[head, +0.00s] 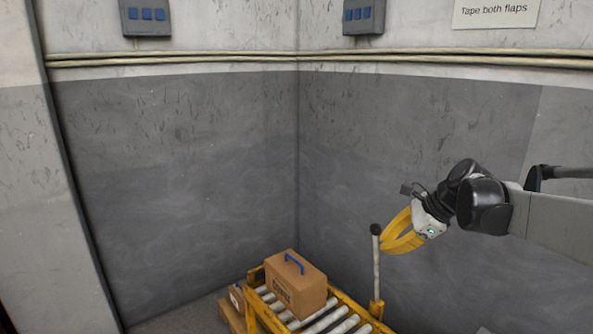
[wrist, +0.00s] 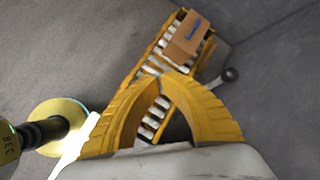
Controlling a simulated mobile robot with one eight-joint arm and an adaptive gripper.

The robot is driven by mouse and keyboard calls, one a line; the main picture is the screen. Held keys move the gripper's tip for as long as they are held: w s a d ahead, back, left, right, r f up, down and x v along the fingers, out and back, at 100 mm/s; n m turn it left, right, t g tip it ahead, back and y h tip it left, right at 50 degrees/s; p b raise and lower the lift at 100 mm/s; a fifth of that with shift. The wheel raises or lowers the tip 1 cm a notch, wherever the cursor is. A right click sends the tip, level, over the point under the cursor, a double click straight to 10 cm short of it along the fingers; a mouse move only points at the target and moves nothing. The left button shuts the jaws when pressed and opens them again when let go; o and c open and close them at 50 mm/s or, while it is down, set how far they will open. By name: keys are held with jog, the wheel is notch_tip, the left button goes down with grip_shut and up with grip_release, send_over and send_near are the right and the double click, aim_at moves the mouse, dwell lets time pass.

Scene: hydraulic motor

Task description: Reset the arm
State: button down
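My gripper (head: 388,241) is at the right in the head view, in front of the dark grey wall, with its yellow fingers pointing left. In the wrist view, the curved fingers of my gripper (wrist: 160,80) meet at their tips with nothing visible between them. My grey arm (head: 552,222) reaches in from the right edge of the head view, with black joints near the wrist. The gripper appears apart from the box and conveyor.
A cardboard box (head: 297,288) with a blue handle sits on a yellow roller conveyor (head: 348,301), also visible in the wrist view (wrist: 183,43). A grey post with a dark knob (head: 376,232) stands at the conveyor's right side, close to the gripper in the picture. Walls meet behind.

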jog(key=s+a+f+n+t+h, duration=0.1)
jog(key=s+f+n+h, duration=0.1)
jog(key=s+n, duration=0.7)
jog(key=s+a+f+n+t+h, duration=0.1)
jog(key=s+a+f+n+h, duration=0.1)
jog(key=s+n, duration=0.8)
jog(key=s+f+h, duration=0.1)
jog(key=s+f, duration=0.1)
jog(key=s, duration=0.6)
jog(key=shift+s+f+h+b, duration=0.15)
jog(key=shift+s+h+b, duration=0.15)
jog(key=shift+s+b, duration=0.05)
jog(key=shift+a, duration=0.1)
